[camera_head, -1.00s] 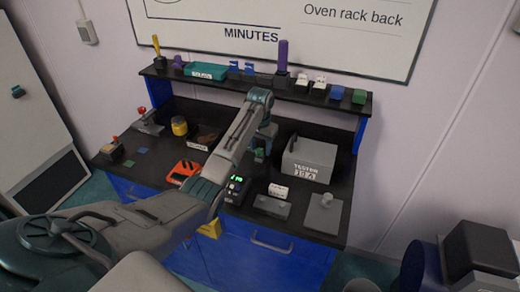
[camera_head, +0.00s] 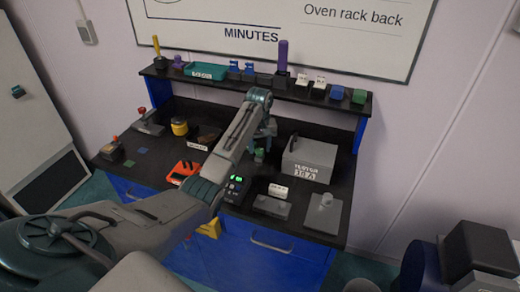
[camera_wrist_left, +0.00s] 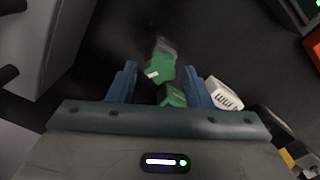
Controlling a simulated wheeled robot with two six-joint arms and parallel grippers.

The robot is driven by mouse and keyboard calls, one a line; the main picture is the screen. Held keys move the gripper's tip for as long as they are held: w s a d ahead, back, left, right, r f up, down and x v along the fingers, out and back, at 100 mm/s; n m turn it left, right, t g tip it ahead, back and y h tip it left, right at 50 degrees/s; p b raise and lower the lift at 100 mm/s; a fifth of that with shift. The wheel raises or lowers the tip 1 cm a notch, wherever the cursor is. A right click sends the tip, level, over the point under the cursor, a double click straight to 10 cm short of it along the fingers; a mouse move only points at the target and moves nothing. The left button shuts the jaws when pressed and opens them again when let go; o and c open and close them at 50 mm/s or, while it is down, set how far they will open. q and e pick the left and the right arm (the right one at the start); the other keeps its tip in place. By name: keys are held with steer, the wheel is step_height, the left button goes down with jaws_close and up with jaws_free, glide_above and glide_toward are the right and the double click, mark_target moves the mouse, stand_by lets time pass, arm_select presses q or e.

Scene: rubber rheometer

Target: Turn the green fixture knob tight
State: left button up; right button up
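The green fixture knob (camera_wrist_left: 160,68) is a lobed knob with a pale mark on it, seen in the left wrist view just beyond my left gripper's fingertips. In the head view a small green part (camera_head: 259,155) shows under the gripper on the dark bench. My left gripper (camera_wrist_left: 160,76) is open, with its two blue fingers apart on either side of the knob's line. The gripper also shows in the head view (camera_head: 263,136), pointing down. A second green block (camera_wrist_left: 171,96) lies between the fingers, nearer the palm. Contact with the knob cannot be made out. My right gripper is not in view.
A grey tester box (camera_head: 309,160) stands right of the gripper. A small device with green lights (camera_head: 236,186), an orange device (camera_head: 183,172) and a grey plate with a post (camera_head: 324,212) are on the bench. A shelf (camera_head: 225,84) with several items runs behind.

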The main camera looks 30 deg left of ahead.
arm_select(q)
steer(key=c, duration=0.7)
steer(key=m, duration=0.4)
steer(key=shift+m, duration=0.3)
steer(key=shift+c, duration=0.2)
steer(key=m, duration=0.4)
steer(key=shift+d+m, duration=0.15)
steer(key=shift+m, duration=0.15)
steer(key=m, duration=0.4)
steer(key=shift+d+m, duration=0.1)
steer(key=shift+m, duration=0.2)
